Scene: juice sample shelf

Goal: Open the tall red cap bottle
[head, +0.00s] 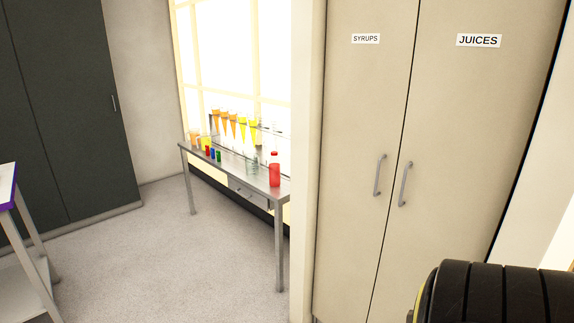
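A bottle with a red body (274,174) stands upright near the right end of a metal table, by the window. Neither of my grippers shows in the head view, and nothing is seen touching the bottle.
The metal table (232,168) also bears several orange and yellow cone-shaped vessels (229,122) and small coloured containers (213,154). A wall edge and tall cabinet (365,130) labelled SYRUPS and JUICES, doors shut, stand right. Grey floor (150,250) is clear.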

